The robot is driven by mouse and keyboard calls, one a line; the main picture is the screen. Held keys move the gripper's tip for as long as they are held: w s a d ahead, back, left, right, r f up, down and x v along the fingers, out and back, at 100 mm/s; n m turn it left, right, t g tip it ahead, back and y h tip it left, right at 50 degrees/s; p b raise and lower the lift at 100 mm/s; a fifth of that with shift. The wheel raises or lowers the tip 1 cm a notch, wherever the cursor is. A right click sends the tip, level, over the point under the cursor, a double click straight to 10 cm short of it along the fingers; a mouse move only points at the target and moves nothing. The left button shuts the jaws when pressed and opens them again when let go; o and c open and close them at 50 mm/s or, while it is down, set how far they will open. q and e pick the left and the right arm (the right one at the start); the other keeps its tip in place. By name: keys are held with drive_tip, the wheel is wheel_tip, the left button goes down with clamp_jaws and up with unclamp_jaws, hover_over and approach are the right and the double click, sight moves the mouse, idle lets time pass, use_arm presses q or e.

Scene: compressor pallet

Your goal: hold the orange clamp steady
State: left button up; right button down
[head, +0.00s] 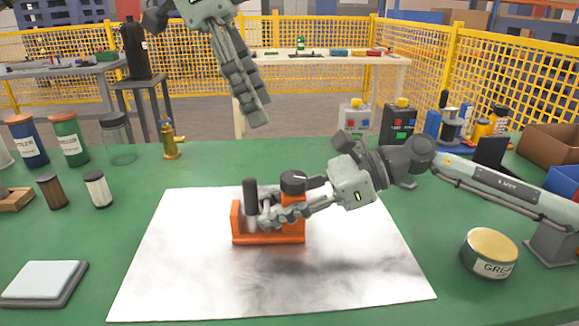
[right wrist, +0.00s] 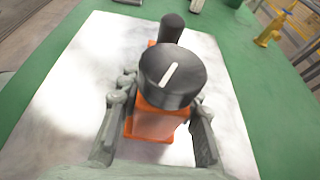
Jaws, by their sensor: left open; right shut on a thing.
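The orange clamp (head: 268,238) sits on a white sheet in the middle of the green table. It has a black knob (head: 293,182) on its right block and a black upright handle (head: 250,193) at its left. My right gripper (head: 268,218) comes in from the right and is shut on the clamp. In the right wrist view, its fingers lie on both sides of the orange block (right wrist: 155,125), below the knob (right wrist: 172,76) with its white mark. My left gripper (head: 258,110) is open and empty, high above the table's back edge, well apart from the clamp.
The white sheet (head: 180,270) is clear around the clamp. A grease tin (head: 489,253) stands at the right, below my right arm. A grey-white pad (head: 44,284) lies at the front left. Jars, filters and a yellow hydrant-shaped fitting (head: 171,142) stand at the back left.

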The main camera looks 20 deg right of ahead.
sight(293, 176)
use_arm(q)
drive_tip(key=x, duration=1.2)
drive_tip(key=c, duration=1.2)
drive_tip(key=shift+o, duration=0.2)
